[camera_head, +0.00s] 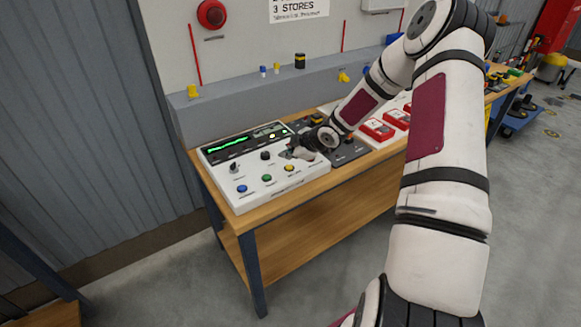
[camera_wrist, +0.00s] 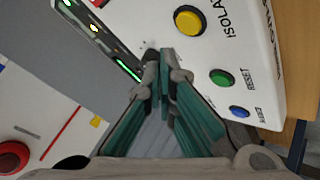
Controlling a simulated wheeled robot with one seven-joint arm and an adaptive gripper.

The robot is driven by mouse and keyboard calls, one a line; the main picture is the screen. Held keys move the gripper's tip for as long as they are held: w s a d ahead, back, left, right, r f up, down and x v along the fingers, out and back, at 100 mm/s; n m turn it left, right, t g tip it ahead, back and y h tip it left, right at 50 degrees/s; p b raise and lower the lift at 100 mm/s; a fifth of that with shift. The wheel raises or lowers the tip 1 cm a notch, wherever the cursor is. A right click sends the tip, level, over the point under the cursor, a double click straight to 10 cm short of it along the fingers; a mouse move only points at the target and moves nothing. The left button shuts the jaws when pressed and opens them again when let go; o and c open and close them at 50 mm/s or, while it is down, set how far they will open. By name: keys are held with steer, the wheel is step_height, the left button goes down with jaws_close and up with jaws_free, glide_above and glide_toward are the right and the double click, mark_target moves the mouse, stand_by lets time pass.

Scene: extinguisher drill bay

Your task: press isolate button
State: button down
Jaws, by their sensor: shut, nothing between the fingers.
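The yellow button (camera_wrist: 188,19) sits beside the partly cut-off label "ISOLA…" at the top of the wrist view. It also shows in the head view (camera_head: 289,168) at the right end of the front row on the white control panel (camera_head: 225,190). My gripper (camera_wrist: 163,56) is shut and empty, with its tips beside the yellow button in the picture, to its lower left. In the head view my gripper (camera_head: 288,154) is over the panel's right part, just behind the yellow button. I cannot tell how high the tips are above the panel.
A green button (camera_wrist: 222,77) marked "RESET" and a blue button (camera_wrist: 239,111) share the yellow one's row. A dark knob (camera_head: 265,155) and a lit display (camera_head: 240,145) lie behind. Red boxes (camera_head: 377,128) stand farther right on the wooden bench (camera_head: 290,197).

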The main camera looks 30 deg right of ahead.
mark_target(288, 168)
steer(key=shift+r+p, duration=0.55)
steer(key=shift+r, duration=1)
